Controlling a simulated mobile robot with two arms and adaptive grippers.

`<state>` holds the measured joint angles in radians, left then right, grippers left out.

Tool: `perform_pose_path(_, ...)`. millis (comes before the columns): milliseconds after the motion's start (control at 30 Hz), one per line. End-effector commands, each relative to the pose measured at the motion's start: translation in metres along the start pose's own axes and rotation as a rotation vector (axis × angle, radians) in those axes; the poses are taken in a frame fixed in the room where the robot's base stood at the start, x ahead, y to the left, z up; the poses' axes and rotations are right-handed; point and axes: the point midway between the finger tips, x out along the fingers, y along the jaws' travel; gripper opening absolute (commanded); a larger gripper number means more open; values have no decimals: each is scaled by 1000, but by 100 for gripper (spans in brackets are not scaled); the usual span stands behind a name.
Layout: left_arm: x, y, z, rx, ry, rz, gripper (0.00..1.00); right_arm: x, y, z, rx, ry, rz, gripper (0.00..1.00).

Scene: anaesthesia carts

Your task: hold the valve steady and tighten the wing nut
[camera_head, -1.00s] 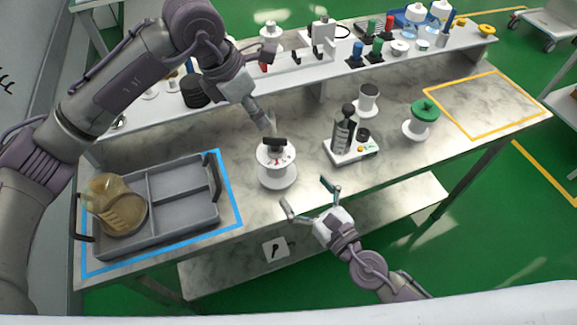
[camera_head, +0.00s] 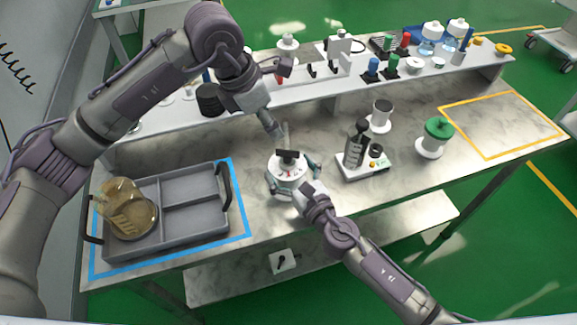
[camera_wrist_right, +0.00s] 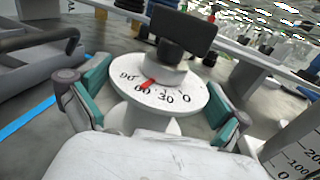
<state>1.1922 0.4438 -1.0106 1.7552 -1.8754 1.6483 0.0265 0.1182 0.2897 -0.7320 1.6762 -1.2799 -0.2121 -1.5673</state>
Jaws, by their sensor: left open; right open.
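The valve (camera_head: 284,186) is a white round body on the table with a numbered dial and a black wing nut (camera_head: 288,154) on top. In the right wrist view the dial (camera_wrist_right: 170,100) reads 90, 60, 30, 0, and a red pointer (camera_wrist_right: 146,84) lies between 90 and 60. The wing nut's wide black bar (camera_wrist_right: 183,29) stands above it. My right gripper (camera_head: 291,177) is open with its teal-padded fingers on either side of the valve; contact is not clear. My left gripper (camera_head: 281,134) is open just above and behind the wing nut, seen edge-on.
A grey divided tray (camera_head: 172,222) holding a brownish container (camera_head: 125,212) sits at left inside a blue outline. A white block with a black bottle (camera_head: 356,146) stands right of the valve. A green-topped spool (camera_head: 436,136) stands farther right, beside an empty yellow-outlined area (camera_head: 505,122).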

Motion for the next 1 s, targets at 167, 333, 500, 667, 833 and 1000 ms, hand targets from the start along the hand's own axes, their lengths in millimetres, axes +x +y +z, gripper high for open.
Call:
perform_pose_path(167,0,0,0,0,0,0,42,0,0,0,0,0,0,80)
perform_pose_path(333,0,0,0,0,0,0,42,0,0,0,0,0,0,52)
perform_pose_path(500,0,0,0,-2,1,0,52,0,0,0,0,0,0,34)
perform_pose_path(667,1,0,8,-99,35,-6,78,0,0,0,0,0,0,34)
perform_pose_path(833,0,0,23,-379,140,11,83,0,0,0,0,-1,0,34)
perform_pose_path(1000,-3,0,37,-679,247,73,83,0,0,0,0,0,0,34)
